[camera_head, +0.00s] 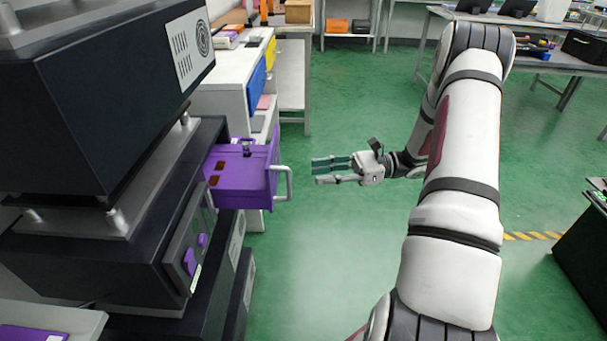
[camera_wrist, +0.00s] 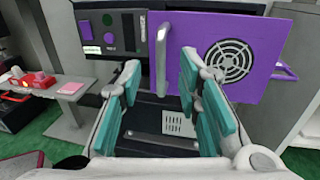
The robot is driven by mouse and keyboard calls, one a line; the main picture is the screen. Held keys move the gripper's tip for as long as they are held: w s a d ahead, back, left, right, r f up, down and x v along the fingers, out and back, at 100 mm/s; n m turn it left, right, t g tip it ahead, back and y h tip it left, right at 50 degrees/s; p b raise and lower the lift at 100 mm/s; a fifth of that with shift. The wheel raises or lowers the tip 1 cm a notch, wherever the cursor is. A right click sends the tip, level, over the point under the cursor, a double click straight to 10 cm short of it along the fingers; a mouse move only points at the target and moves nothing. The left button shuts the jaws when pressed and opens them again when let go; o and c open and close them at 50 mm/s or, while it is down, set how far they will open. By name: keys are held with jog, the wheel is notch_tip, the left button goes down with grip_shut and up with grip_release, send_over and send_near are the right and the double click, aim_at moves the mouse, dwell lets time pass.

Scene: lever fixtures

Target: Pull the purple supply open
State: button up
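The purple supply (camera_head: 238,175) is a box-like purple unit standing out from the front of a black machine in the head view. A pale bar handle (camera_head: 284,182) is on its right face. In the wrist view, the purple supply (camera_wrist: 240,52) shows a front with a round vent, and the upright handle (camera_wrist: 161,58) stands at its left edge. My gripper (camera_head: 316,171) points left at the handle with a visible gap in the head view. In the wrist view, my gripper (camera_wrist: 160,74) is open and empty, its teal-padded fingers apart, with the handle beyond the gap between them.
The black machine (camera_head: 110,255) fills the left, with purple knobs (camera_head: 189,262) below the supply. A white cabinet (camera_head: 222,98) with blue and yellow parts stands behind it. Green floor (camera_head: 340,245) lies open below and right of my gripper. Benches stand at the back.

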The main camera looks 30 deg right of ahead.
jog(key=shift+v, duration=1.55)
jog(key=shift+a+r, duration=0.1)
